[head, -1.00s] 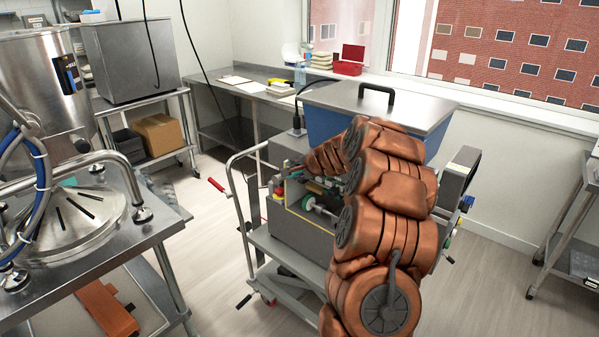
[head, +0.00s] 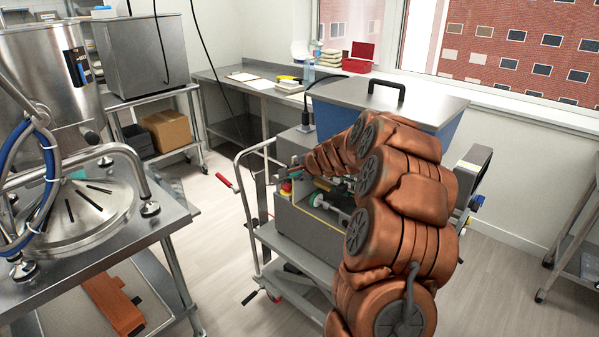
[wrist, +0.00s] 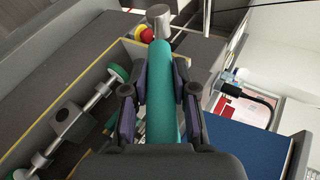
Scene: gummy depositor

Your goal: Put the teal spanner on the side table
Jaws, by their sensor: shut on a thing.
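The teal spanner (wrist: 160,95) shows in the wrist view as a long teal bar with a grey metal end at the top. My gripper (wrist: 160,92) is shut on it, one dark finger on each side. It is held over or beside the open machine box (head: 306,220); the exact height is unclear. In the head view my copper-coloured arm reaches to this machine, and I cannot make out the gripper or spanner clearly. I cannot tell which is the side table: a steel table (head: 172,218) stands at left, and a steel stand (head: 575,225) at the right edge.
The machine sits on a grey cart (head: 275,238) with a handle. Its blue bin (head: 335,118) has a steel lid (head: 420,98). The left table bears a slotted steel disc (head: 85,215) and blue hoses. A counter (head: 225,75) runs along the back wall. Floor shows between table and cart.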

